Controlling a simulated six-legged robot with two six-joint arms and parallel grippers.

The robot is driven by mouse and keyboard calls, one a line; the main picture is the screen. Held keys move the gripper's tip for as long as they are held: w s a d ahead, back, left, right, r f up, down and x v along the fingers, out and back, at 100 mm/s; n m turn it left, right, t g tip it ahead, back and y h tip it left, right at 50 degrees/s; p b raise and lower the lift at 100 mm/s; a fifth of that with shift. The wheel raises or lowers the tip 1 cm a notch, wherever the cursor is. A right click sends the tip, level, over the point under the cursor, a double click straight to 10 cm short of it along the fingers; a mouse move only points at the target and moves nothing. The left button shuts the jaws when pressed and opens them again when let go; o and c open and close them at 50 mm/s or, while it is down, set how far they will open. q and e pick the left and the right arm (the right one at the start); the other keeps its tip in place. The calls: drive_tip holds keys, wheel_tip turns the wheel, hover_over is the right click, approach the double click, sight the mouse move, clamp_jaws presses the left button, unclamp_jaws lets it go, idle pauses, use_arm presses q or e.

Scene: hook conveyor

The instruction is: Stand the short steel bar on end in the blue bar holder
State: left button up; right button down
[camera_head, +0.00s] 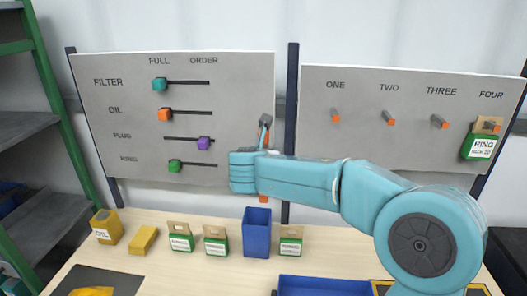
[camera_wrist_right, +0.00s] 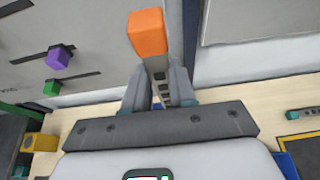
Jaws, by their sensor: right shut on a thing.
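The holder's inside cannot be made out. My left gripper is not in view.
Green-and-tan cartons (camera_head: 215,241) stand left of the holder and another (camera_head: 291,241) right of it. A yellow oil box (camera_head: 106,227) stands farther left. A blue bin (camera_head: 325,287) is in front. Slider board (camera_head: 240,90) and peg board (camera_head: 400,150) stand behind.

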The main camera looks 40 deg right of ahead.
sight(263, 201)
drive_tip(key=f+b, duration=0.8)
drive_tip(key=f, duration=0.1)
drive_tip(key=f+b, duration=0.5)
drive_tip(key=shift+s+a+f, duration=0.1)
drive_tip(key=shift+a, duration=0.2)
drive_tip(key=shift+f, duration=0.15)
drive_tip(key=shift+s, duration=0.1)
